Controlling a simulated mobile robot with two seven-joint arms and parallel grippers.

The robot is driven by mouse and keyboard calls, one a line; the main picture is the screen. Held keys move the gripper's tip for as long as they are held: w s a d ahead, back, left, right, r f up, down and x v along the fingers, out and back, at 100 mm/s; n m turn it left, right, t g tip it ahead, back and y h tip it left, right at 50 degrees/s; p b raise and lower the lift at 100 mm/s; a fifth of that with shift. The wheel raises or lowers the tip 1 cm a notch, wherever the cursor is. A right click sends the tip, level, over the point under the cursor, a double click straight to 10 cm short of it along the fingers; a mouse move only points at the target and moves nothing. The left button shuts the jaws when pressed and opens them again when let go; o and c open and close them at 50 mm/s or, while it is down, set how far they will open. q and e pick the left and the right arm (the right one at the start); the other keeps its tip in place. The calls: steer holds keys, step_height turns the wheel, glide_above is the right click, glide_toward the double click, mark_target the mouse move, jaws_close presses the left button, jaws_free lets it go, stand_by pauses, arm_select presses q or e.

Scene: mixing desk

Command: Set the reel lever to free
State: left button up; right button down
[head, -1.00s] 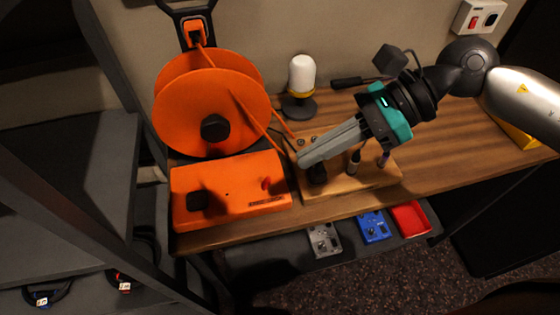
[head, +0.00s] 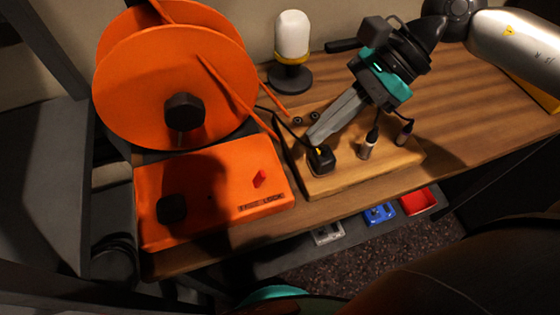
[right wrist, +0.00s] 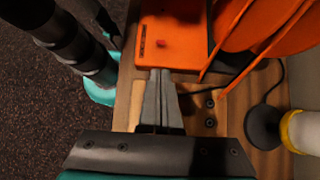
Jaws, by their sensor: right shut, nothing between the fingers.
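The orange reel base (head: 225,168) stands at the left of the desk in the head view. Its small red lever (head: 259,179) is near the right end, above a dark label (head: 262,202) too small to read surely. The lever also shows in the right wrist view (right wrist: 161,43). My right gripper (head: 314,139) is shut and empty. Its tips are right of the base, over the wooden board, apart from the lever. In the right wrist view the fingertips (right wrist: 160,73) point toward the lever. Teal and dark parts of my left arm show; its fingers are not clear.
The big orange reel (head: 175,70) rises behind the base, with a black knob (head: 172,209) on the base's left. The wooden board (head: 350,182) carries a black plug (head: 321,160) and other cable ends. A white-topped lamp (head: 292,40) stands behind.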

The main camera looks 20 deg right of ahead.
mark_target(280, 174)
steer(key=x, duration=0.9)
steer(key=shift+b, duration=0.35)
steer(key=shift+a+f, duration=0.3)
steer(key=shift+a, duration=0.05)
arm_select(q)
steer(key=shift+w+a+f, duration=0.15)
steer(key=shift+w+a, duration=0.05)
steer(key=shift+w, duration=0.2)
steer(key=shift+w+a+f, duration=0.15)
steer(key=shift+w+a, duration=0.05)
steer(key=shift+w, duration=0.2)
steer(key=shift+s, duration=0.15)
arm_select(e)
steer(key=shift+w, duration=0.15)
